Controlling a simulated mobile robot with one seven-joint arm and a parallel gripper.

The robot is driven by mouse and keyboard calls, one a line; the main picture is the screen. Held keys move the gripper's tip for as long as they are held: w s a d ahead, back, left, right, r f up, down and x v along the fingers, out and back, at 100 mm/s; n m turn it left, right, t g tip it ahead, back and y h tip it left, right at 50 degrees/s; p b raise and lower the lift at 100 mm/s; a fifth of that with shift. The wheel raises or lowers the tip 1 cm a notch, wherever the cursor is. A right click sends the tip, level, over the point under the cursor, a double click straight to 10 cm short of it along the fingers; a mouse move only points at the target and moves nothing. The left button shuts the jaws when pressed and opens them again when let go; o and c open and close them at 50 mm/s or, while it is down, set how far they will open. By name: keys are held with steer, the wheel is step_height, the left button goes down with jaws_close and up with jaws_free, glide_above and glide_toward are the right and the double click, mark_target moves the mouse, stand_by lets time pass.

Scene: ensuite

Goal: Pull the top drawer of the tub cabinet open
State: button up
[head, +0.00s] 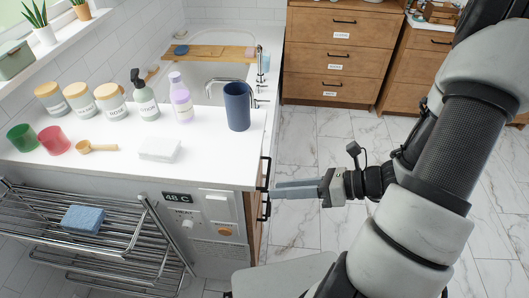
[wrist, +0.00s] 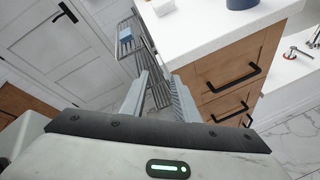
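The tub cabinet is wooden under a white counter; its drawer front shows at a steep angle in the head view (head: 253,222) and more openly in the wrist view (wrist: 215,72). The top drawer's black bar handle (wrist: 235,79) is at the right in the wrist view, and edge-on in the head view (head: 265,173). A lower handle (wrist: 230,112) sits below it. The top drawer looks closed. My gripper (head: 277,189) is open and empty, with its fingers (wrist: 160,80) apart. It points at the cabinet's front side, left of the handles in the wrist view, with no contact visible.
The counter (head: 215,160) holds a dark blue cup (head: 237,106), bottles, jars and a soap block (head: 160,149). A metal rack (head: 100,235) with a blue sponge (head: 83,219) stands at left. Another wooden drawer cabinet (head: 335,55) is at the back. Marble floor (head: 300,150) is clear.

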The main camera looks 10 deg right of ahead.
steer(key=w+d+f+m+t+h+b, duration=0.1)
steer(key=d+f+m+t+h+b, duration=0.15)
steer(key=d+f+m+t, duration=0.4)
steer(key=w+d+f+m+t+h+b, duration=0.1)
steer(key=d+f+m+t+h, duration=0.15)
steer(key=f+m, duration=0.7)
steer(key=w+a+m+b, duration=0.1)
steer(key=w+a, duration=0.3)
steer(key=w, duration=0.3)
steer(key=w+a+m+b, duration=0.1)
steer(key=w+a, duration=0.3)
steer(key=w, duration=0.4)
steer(key=shift+a, duration=0.1)
jaws_close()
